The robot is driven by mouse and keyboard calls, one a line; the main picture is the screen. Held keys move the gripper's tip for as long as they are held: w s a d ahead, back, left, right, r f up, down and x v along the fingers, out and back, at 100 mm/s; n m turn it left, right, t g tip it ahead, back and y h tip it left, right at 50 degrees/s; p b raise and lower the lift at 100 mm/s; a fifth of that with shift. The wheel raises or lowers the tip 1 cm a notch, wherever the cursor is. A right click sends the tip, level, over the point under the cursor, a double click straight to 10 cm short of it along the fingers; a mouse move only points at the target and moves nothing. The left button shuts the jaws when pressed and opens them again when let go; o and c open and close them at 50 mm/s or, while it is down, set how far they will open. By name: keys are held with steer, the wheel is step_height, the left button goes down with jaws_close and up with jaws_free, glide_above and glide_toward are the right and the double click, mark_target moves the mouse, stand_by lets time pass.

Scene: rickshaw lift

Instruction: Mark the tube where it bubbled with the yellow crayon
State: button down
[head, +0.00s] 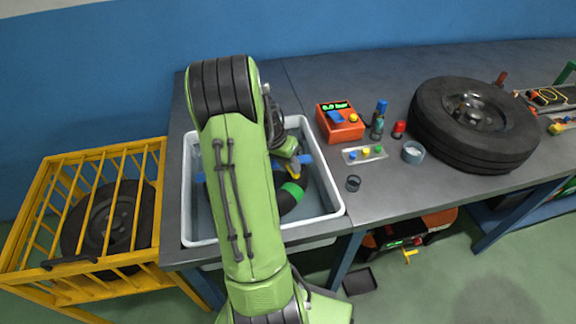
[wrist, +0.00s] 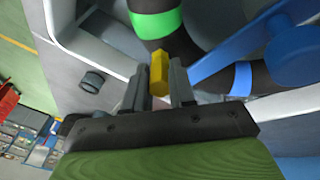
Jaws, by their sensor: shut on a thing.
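My gripper (wrist: 160,85) is shut on the yellow crayon (wrist: 159,70), which sticks out beyond the fingertips. The black tube (head: 290,198) lies in the white basin and carries a green band (head: 293,191). In the wrist view the tube (wrist: 208,20) with the green band (wrist: 156,22) is just beyond the crayon tip. I cannot tell whether the crayon touches the tube. A blue band (wrist: 241,78) wraps another stretch of the tube. In the head view my arm hides much of the tube.
The white basin (head: 335,208) is set in the bench, with a blue clamp-like part (wrist: 292,55) near my gripper. To the right are an orange gauge box (head: 340,122), a small tray (head: 365,154), cups and a wheel (head: 474,122). A yellow cage (head: 160,190) stands left.

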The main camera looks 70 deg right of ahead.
steer(key=shift+d, duration=0.3)
steer(key=shift+a, duration=0.15)
steer(key=shift+a+f+b, duration=0.1)
steer(key=shift+a+b, duration=0.25)
steer(key=shift+a, duration=0.1)
step_height(320, 180, up, 7)
steer(key=p, duration=0.5)
stand_by(0.4)
